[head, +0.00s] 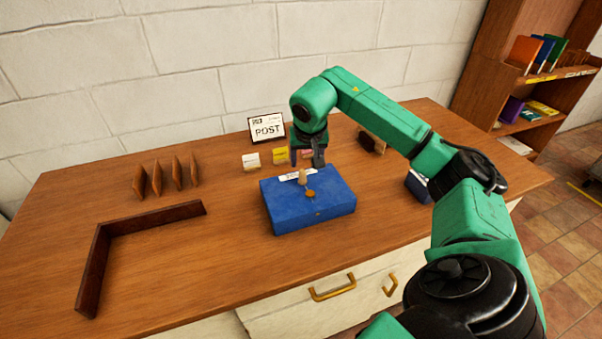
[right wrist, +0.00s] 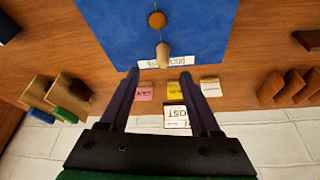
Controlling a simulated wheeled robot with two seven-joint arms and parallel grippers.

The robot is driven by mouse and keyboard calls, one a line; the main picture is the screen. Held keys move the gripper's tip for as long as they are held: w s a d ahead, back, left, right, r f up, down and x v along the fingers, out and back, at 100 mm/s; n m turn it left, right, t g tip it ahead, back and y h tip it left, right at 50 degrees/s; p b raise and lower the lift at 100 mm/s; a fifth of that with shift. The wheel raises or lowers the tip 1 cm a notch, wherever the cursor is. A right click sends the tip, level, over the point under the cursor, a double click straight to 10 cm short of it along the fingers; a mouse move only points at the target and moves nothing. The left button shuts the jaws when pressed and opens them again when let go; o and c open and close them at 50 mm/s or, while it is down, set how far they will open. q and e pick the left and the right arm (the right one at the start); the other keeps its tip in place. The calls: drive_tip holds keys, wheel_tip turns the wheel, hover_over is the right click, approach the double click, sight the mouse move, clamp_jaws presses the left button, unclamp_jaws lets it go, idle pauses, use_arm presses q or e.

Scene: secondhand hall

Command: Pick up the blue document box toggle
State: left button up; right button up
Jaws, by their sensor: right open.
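The blue document box (head: 325,213) lies shut on the wooden desk. Its toggle, a small pale wooden peg (head: 302,177), is on the lid beside a white label (head: 287,177). In the right wrist view the toggle (right wrist: 163,55) is joined by a thin cord to a round orange-brown button (right wrist: 157,20). My right gripper (head: 308,163) is over the back edge of the box, near the toggle. In the right wrist view its open fingers (right wrist: 159,72) point towards the toggle, with nothing between them. My left gripper is not in view.
A POST sign (head: 267,127) and small white, yellow and pink cards stand behind the box. Several brown dividers (head: 175,174) stand at left, with a dark L-shaped wooden rail (head: 150,222) in front. Bare desk lies left of the box. A dark blue object (head: 417,186) is at right.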

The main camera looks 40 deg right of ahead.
sight(303, 171)
drive_tip(key=x, duration=0.3)
drive_tip(key=shift+w+f+p, duration=0.1)
drive_tip(key=shift+w+p, duration=0.1)
drive_tip(key=shift+p, duration=0.1)
drive_tip(key=p+x, duration=0.2)
drive_tip(key=x, duration=0.3)
drive_tip(key=shift+w+f, duration=0.15)
drive_tip(key=shift+w, duration=0.15)
drive_tip(key=shift+f, duration=0.15)
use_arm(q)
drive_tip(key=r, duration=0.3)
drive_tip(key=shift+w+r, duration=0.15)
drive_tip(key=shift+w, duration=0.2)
use_arm(e)
clamp_jaws()
